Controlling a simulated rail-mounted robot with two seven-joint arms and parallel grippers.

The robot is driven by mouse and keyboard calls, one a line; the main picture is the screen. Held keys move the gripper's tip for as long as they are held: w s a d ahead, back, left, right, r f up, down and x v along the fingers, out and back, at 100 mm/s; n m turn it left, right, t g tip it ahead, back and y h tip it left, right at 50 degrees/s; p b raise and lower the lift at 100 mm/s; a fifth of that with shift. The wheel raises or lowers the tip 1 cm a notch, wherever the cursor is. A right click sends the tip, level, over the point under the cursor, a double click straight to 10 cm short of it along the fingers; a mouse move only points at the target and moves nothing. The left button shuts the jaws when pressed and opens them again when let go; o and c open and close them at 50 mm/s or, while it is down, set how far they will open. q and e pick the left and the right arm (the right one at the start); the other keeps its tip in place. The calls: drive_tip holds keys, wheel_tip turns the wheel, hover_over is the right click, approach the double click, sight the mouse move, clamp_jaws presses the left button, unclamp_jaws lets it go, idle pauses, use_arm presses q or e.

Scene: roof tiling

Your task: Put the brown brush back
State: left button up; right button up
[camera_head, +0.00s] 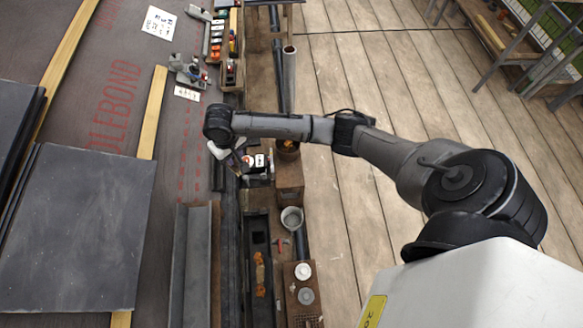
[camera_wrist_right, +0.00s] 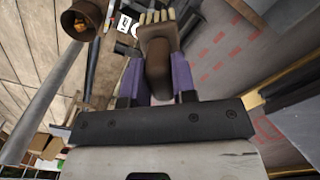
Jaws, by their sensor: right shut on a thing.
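The brown brush (camera_wrist_right: 158,62) shows in the right wrist view, with a dark brown handle and pale bristles at its far end. My right gripper (camera_wrist_right: 160,80) is shut on its handle, one purple finger on each side. In the head view my right gripper (camera_head: 241,158) hangs at the roof edge, beside small dark items with white labels; the brush is too small to make out there. A round brown pot (camera_wrist_right: 82,20) with orange bits inside stands at the upper left of the wrist view. My left gripper is not in view.
Dark slates (camera_head: 75,230) lie on the roof sheet at the left. A tool tray (camera_head: 231,75) stands at the top, a long dark tray (camera_head: 257,265) below. A metal bucket (camera_head: 291,218) and a wooden board with round tins (camera_head: 303,270) are nearby. The plank floor (camera_head: 365,85) is mostly clear.

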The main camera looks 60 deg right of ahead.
drive_tip(key=s+d+f+m+b, duration=0.3)
drive_tip(key=s+d+f+b, duration=0.1)
drive_tip(key=s+d+f, duration=1.8)
drive_tip(key=w+a+f+b, duration=0.1)
drive_tip(key=w+f+b, duration=0.2)
drive_tip(key=w+f, duration=0.1)
drive_tip(key=w+a+f+b, duration=0.1)
drive_tip(key=w+f+b, duration=0.3)
drive_tip(key=w+a+f+b, duration=0.1)
drive_tip(key=w+f+b, duration=0.2)
drive_tip(key=w+f, duration=0.1)
drive_tip(key=shift+w+f+b, duration=0.15)
drive_tip(key=shift+b, duration=0.2)
drive_tip(key=shift+d+f, duration=0.1)
drive_tip(key=o, duration=0.8)
drive_tip(key=shift+o, duration=0.2)
